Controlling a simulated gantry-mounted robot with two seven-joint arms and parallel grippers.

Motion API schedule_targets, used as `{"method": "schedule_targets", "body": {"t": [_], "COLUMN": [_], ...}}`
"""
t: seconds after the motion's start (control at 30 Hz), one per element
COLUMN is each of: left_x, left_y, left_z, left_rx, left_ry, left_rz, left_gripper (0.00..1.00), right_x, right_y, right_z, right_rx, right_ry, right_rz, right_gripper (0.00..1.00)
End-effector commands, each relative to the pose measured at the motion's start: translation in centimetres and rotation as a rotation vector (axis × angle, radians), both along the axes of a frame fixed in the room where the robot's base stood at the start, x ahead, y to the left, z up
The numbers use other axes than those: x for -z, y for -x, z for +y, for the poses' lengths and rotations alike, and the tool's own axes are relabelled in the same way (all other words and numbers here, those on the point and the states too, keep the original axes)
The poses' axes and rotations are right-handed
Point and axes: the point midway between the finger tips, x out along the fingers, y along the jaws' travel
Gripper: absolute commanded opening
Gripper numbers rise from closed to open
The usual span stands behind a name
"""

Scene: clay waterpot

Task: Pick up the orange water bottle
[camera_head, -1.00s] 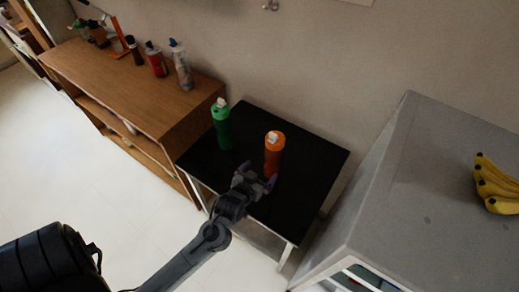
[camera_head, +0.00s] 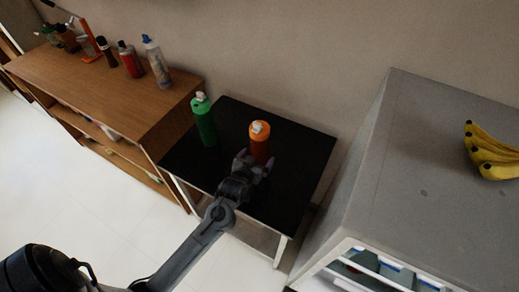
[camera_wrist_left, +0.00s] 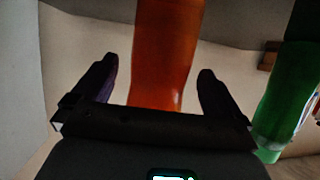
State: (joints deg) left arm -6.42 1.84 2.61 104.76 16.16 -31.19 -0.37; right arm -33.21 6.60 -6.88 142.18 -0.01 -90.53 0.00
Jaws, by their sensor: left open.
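The orange water bottle (camera_head: 260,143) with a white cap stands upright on the black table (camera_head: 295,165). My left gripper (camera_head: 254,160) is right at its near side, with the fingers toward the lower part of the bottle. In the left wrist view the orange bottle (camera_wrist_left: 165,60) is between the two open fingers (camera_wrist_left: 155,85), with a gap on each side; the fingers are not closed on it. The bottle's top is cut off in that view. My right gripper is not in view.
A green bottle (camera_head: 204,120) stands on the same table, left of the orange one; it also shows in the left wrist view (camera_wrist_left: 290,95). A wooden shelf (camera_head: 110,100) with several bottles is at left. A grey cabinet (camera_head: 415,170) with bananas (camera_head: 490,155) is at right.

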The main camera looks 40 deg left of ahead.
Motion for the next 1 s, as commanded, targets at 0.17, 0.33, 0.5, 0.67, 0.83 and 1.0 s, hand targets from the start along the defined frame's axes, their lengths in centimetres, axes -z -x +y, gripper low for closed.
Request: {"method": "schedule_targets", "body": {"t": [0.17, 0.33, 0.5, 0.67, 0.83, 1.0], "left_x": [0.9, 1.2, 1.2, 1.2, 1.2, 1.2], "left_y": [-2.1, -2.9, -2.9, -2.9, -2.9, -2.9], "left_z": [0.8, 1.0, 1.0, 1.0, 1.0, 1.0], "left_rx": [-0.001, 0.000, 0.000, 0.000, 0.000, 0.000], "left_ry": [0.001, 0.001, 0.001, 0.001, 0.001, 0.001], "left_rz": [0.000, 0.000, -0.001, 0.000, 0.000, 0.000], "left_gripper": [1.00, 1.00, 1.00, 0.83, 0.57, 0.31], "right_x": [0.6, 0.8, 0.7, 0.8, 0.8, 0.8], "right_y": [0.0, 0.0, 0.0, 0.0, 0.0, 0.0], "right_z": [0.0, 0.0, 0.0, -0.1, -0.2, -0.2], "right_rx": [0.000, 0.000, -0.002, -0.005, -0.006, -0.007], "right_ry": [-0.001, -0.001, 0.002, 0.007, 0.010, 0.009], "right_rz": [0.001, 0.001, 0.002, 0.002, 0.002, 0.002], "right_gripper": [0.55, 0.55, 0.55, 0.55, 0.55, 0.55]}}
